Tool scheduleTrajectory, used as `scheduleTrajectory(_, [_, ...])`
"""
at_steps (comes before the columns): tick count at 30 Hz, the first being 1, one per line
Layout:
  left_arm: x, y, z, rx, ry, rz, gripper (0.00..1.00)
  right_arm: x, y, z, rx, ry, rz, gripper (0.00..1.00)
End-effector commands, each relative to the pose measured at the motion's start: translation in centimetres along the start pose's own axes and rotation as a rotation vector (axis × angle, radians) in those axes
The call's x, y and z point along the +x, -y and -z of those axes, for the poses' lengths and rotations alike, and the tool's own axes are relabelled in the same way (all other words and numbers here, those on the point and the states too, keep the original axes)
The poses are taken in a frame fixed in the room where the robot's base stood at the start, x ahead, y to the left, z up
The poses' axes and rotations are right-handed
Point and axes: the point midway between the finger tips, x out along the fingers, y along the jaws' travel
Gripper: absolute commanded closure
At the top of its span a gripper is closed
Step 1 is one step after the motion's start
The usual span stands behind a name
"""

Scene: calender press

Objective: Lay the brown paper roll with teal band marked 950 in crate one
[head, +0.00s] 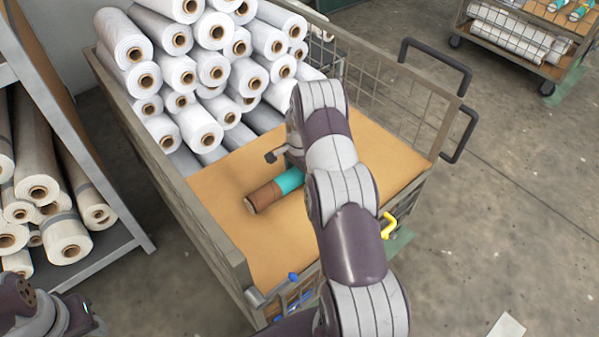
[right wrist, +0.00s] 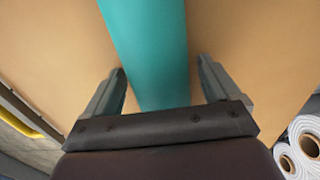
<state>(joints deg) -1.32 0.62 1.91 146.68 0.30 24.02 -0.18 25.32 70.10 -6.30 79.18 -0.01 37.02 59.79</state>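The brown paper roll with a teal band (head: 265,197) lies on the bare brown floor of a large mesh-sided crate (head: 215,232). Its brown end points to the lower left in the head view; my right arm hides its other end. My right gripper (head: 283,164) is over the teal part. In the right wrist view the teal band (right wrist: 150,45) runs between the fingers of my right gripper (right wrist: 162,80), with a gap on each side. It is open. No 950 mark or crate number is readable. Part of my left arm shows at the lower left; its gripper does not.
White rolls (head: 212,75) are stacked in the back of the crate. A shelf rack (head: 115,232) with grey and cream rolls stands at left. Another mesh cart (head: 525,40) is at the upper right. Concrete floor (head: 480,210) at right is mostly clear.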

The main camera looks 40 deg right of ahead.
Motion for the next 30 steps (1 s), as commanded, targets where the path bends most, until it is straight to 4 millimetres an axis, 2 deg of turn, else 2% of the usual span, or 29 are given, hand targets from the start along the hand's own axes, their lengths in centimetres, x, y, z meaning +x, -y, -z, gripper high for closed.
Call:
scheduleTrajectory(4, [-0.1,0.0,0.0,0.000,0.000,0.000,0.65,-0.1,0.0,0.0,0.000,0.000,0.000,0.10])
scheduleTrajectory(7, [-0.5,0.0,0.1,0.000,0.000,0.000,0.65,-1.1,0.1,0.0,0.000,-0.001,0.002,0.10])
scheduleTrajectory(15, [-2.8,0.0,0.3,0.000,0.000,0.000,0.65,-8.2,0.1,0.0,0.000,-0.002,0.003,0.10])
scheduleTrajectory(18, [-3.2,0.0,0.4,0.000,0.000,0.000,0.65,-10.3,0.1,0.0,0.000,-0.001,0.002,0.10])
scheduleTrajectory(23, [-3.6,0.0,0.4,0.000,0.000,0.000,0.65,-12.2,0.0,-0.1,-0.007,-0.001,0.002,0.10])
scheduleTrajectory(26, [-3.6,0.0,0.4,0.000,0.000,0.000,0.65,-14.2,-0.2,-2.3,-0.113,-0.005,0.009,0.10])
scheduleTrajectory(29, [-3.6,0.0,0.4,0.000,0.000,0.000,0.65,-17.6,-1.8,-7.5,-0.378,-0.017,0.027,0.10])
scheduleTrajectory(30, [-3.5,0.0,0.4,0.000,0.000,0.000,0.65,-19.1,-3.0,-10.0,-0.514,-0.025,0.037,0.10])
